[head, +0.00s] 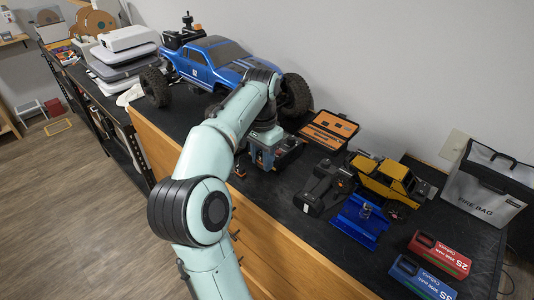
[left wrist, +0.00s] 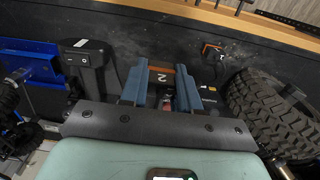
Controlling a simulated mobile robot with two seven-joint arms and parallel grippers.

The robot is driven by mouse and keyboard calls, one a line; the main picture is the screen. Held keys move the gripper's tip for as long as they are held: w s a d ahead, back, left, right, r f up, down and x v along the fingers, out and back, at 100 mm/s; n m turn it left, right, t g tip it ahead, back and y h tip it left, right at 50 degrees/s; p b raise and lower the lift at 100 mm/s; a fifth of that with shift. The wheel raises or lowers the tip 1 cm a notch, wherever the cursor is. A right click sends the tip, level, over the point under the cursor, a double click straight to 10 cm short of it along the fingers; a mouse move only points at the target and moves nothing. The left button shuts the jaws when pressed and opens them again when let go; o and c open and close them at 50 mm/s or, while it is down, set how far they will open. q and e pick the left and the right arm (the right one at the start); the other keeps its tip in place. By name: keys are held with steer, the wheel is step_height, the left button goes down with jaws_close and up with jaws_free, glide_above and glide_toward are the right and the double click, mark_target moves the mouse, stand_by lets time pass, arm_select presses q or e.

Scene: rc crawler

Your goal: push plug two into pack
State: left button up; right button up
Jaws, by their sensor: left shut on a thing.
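My left gripper (head: 262,160) reaches down over a black device (head: 288,155) with orange parts beside the blue truck. In the left wrist view its two blue-grey fingers (left wrist: 160,92) are shut on plug two (left wrist: 160,76), a small piece with an orange edge and a "2" on it. Some red shows just below the plug, between the fingers. The arm and fingers hide much of the device in the head view. I cannot tell whether the plug touches or sits in a socket of the pack. My right gripper is not in view.
A blue truck (head: 213,59) with large wheels stands close behind my left arm. An open orange tool case (head: 329,130), a yellow crawler (head: 385,180), a blue stand (head: 359,220), red (head: 439,254) and blue (head: 423,277) battery boxes and a fire bag (head: 487,187) stand to the right.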

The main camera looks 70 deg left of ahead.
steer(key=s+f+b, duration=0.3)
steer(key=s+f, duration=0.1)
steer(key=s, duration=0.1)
arm_select(q)
steer(key=w+d, duration=0.7)
steer(key=d, duration=0.5)
steer(key=w+d+p, duration=0.1)
steer(key=w+d, duration=0.7)
steer(key=d, duration=0.4)
steer(key=w+d, duration=0.7)
steer(key=d, duration=0.5)
steer(key=w+a+p, duration=0.2)
steer(key=w+a, duration=0.5)
steer(key=w, duration=0.4)
steer(key=shift+w, duration=0.15)
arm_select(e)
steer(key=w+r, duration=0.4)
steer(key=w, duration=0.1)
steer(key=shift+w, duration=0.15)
